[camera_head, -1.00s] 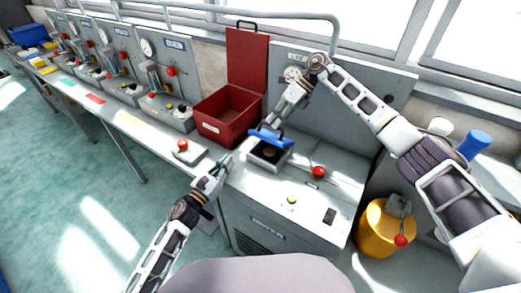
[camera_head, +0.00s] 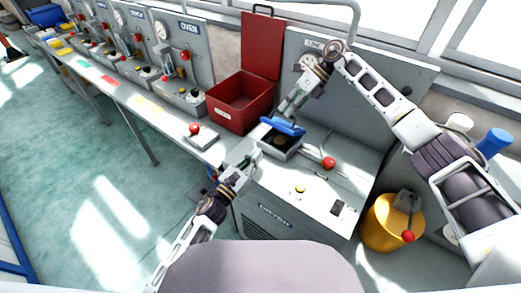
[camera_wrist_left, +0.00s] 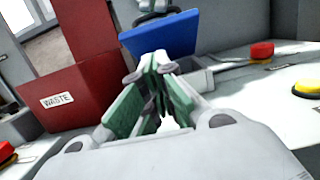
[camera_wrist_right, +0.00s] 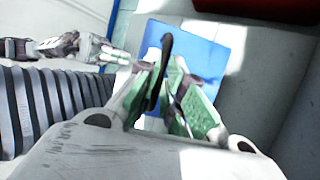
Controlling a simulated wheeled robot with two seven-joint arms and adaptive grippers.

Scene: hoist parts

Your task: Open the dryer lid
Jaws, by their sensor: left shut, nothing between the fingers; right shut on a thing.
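The dryer lid (camera_head: 284,126) is a blue plate, tilted up above the dark opening of a small grey box (camera_head: 281,154) on the machine top. It also shows in the left wrist view (camera_wrist_left: 160,36) and the right wrist view (camera_wrist_right: 215,50). My right gripper (camera_head: 284,112) is shut on the lid's black handle (camera_wrist_right: 166,52). My left gripper (camera_head: 257,153) is shut and empty, just left of the box and below the lid. In the left wrist view its fingertips (camera_wrist_left: 155,62) appear in front of the blue lid.
A red waste bin (camera_head: 240,112) with its lid raised stands left of the box. A red knob (camera_head: 329,163) and a yellow button (camera_head: 300,189) are on the machine top to the right. A yellow canister (camera_head: 385,230) stands beyond the right edge.

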